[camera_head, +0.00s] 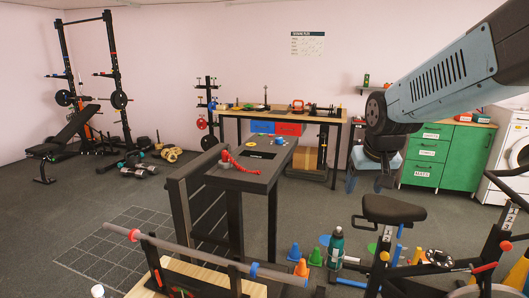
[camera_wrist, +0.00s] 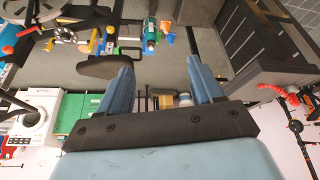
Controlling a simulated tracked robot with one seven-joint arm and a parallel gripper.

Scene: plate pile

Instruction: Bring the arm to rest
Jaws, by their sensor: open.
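My gripper (camera_head: 370,184) hangs at the end of my blue-grey arm in the right half of the head view. It points downward, in front of the green cabinet, above and behind the exercise bike seat (camera_head: 394,209). In the wrist view my gripper (camera_wrist: 160,63) shows two blue fingers spread apart with nothing between them. The dark table (camera_head: 250,183) with a red coiled thing (camera_head: 237,163) on it stands left of my gripper, apart from it.
The exercise bike is close at lower right. A barbell (camera_head: 200,258) lies across the front. Small cones and a green bottle (camera_head: 336,247) stand on the floor. The green cabinet (camera_head: 440,155) and washing machine (camera_head: 508,160) are at the right. Floor at left is fairly open.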

